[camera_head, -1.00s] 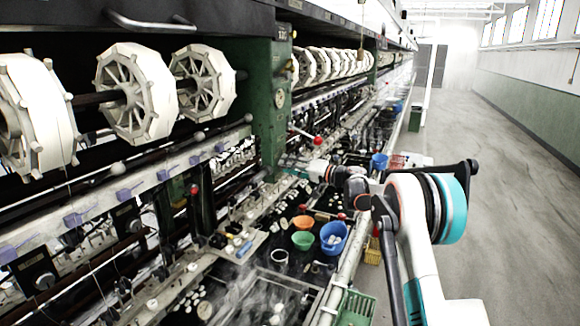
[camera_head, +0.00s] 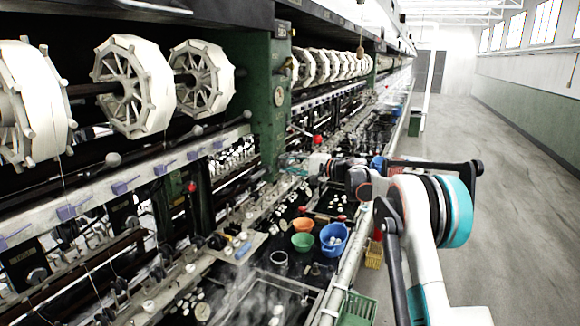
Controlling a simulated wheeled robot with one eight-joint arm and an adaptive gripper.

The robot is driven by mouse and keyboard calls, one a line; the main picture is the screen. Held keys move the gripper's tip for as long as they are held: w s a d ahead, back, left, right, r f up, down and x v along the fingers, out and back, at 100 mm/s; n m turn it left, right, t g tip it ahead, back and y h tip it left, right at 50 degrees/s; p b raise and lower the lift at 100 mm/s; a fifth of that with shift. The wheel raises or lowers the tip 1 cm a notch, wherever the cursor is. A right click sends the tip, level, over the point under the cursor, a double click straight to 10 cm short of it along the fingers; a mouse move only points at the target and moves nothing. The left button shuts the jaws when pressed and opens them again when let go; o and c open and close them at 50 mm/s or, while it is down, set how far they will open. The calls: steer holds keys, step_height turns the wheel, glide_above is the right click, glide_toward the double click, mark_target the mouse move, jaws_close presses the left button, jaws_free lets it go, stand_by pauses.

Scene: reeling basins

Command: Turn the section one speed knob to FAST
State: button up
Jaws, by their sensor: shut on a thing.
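My arm reaches forward and left to the reeling machine. My gripper (camera_head: 308,163) is small and far off at the machine's front, just right of the foot of the green post (camera_head: 272,110). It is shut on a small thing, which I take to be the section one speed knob. The knob and its markings are hidden by the gripper or too small to make out, so I cannot tell its setting. A red ball-ended lever (camera_head: 317,140) stands just above the gripper.
White reels (camera_head: 133,87) hang at upper left. A green crate (camera_head: 357,309) is at the bench edge. The right aisle (camera_head: 510,200) is clear.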

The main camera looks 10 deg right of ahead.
steer(key=shift+w+a+r+m, duration=0.1)
steer(key=shift+r+m, duration=0.1)
steer(key=shift+m, duration=0.3)
steer(key=o, duration=1)
steer(key=shift+c, duration=0.2)
steer(key=shift+o, duration=0.5)
steer(key=shift+w+a+f, duration=0.15)
steer(key=shift+a+f, duration=0.05)
steer(key=shift+d, duration=0.1)
steer(key=shift+d, duration=0.1)
steer(key=v, duration=1.2)
